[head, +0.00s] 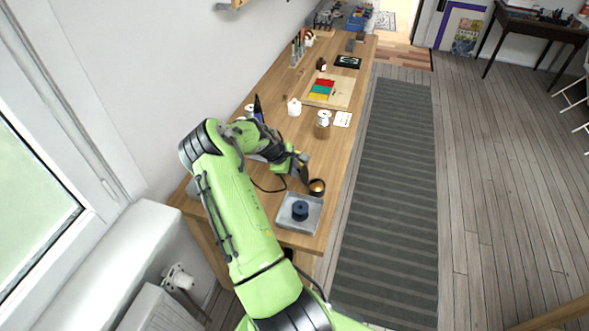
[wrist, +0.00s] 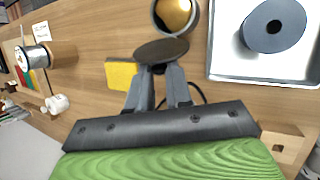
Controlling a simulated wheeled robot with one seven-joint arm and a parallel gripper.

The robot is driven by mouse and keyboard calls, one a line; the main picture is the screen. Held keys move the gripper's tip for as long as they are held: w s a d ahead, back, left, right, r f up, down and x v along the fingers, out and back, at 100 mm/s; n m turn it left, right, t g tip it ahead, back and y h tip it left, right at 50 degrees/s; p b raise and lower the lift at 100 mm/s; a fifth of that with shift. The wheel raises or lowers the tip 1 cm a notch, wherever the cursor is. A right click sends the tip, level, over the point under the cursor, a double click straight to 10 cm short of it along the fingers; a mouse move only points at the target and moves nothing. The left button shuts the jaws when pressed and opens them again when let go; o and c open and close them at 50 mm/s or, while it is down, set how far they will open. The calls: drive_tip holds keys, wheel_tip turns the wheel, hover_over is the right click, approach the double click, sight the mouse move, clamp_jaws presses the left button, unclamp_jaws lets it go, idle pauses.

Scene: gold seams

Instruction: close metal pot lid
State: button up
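The metal pot (head: 317,193) is a small dark round pot near the right edge of the wooden table, with its gold inside showing. It also shows, uncovered, at the top of the wrist view (wrist: 157,22). The dark round lid (wrist: 162,49) is at the tips of my gripper (wrist: 158,72), whose fingers close in on a small knob. In the head view my gripper (head: 301,168) is just left of the pot, with the lid dark and tilted there.
A grey tray (head: 284,226) with a dark blue spool (head: 300,210) stands in front of the pot. A yellow block (wrist: 120,75) is beside my fingers. A thread spool (head: 322,120), a white jar (head: 294,107) and a board with coloured pieces (head: 345,95) stand farther back. A black cable curves nearby.

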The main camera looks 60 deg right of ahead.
clamp_jaws()
